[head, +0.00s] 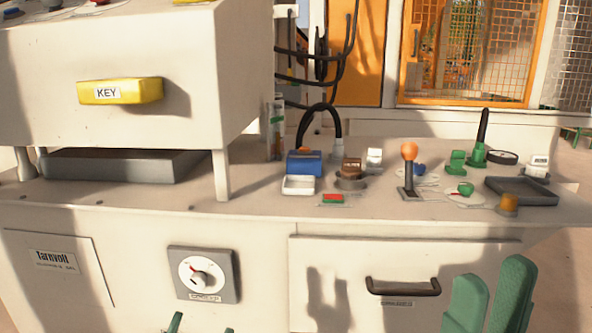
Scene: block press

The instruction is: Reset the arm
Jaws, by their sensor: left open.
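The task names no object other than my arm. My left gripper (201,326) shows only as two green fingertips at the bottom edge, in front of the cabinet below the dial. Its fingers are apart with nothing visible between them. My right gripper (491,285) shows as two green fingers at the bottom right, in front of the cabinet and right of the drawer handle. Its fingers stand apart, with a narrow gap in this view and nothing visible in it. The rest of both grippers and both arms is out of view.
A press housing with a yellow KEY block (120,91) stands at left. The worktop holds a blue box (304,163), an orange-knobbed lever (409,170), a dark tray (522,190) and several small parts. The cabinet front has a dial (203,274) and a drawer handle (403,290).

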